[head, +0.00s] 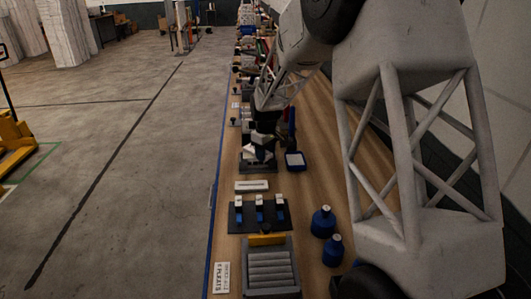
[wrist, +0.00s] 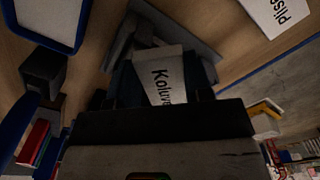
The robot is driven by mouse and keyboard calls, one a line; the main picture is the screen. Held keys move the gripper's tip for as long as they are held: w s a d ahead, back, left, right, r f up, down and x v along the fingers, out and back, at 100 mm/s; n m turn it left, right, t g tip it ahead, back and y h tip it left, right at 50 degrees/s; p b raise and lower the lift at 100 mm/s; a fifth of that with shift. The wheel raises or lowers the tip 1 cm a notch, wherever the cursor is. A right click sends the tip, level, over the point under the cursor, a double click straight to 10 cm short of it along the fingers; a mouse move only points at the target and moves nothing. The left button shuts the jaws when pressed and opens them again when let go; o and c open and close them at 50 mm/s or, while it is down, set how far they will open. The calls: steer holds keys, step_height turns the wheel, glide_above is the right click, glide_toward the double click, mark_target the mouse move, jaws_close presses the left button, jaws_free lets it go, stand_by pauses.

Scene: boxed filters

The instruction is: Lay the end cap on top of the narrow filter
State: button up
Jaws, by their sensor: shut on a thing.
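My gripper (head: 261,140) is low over the far part of the bench, above a dark grey base (head: 259,167). In the wrist view my gripper is shut on a white piece (wrist: 160,78) lettered "Kolu…", its end covered by the fingers. The white piece also shows small and tilted in the head view (head: 257,153). I cannot tell whether it is the end cap. Behind it in the wrist view is a dark grey angular holder (wrist: 200,45); whether they touch is unclear. I cannot pick out the narrow filter with certainty.
A blue-rimmed tray (head: 295,167) lies right of my gripper. Nearer are a white label plate (head: 251,186), a dark rack (head: 238,224) with white-and-blue pieces, a grey ribbed box (head: 269,268) and two blue bottles (head: 323,224). Crowded stations continue behind.

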steer(key=shift+f, duration=0.1)
steer(key=o, duration=1)
steer(key=shift+c, duration=0.2)
step_height(320, 180, up, 12)
stand_by(0.7)
steer(key=shift+s, duration=0.15)
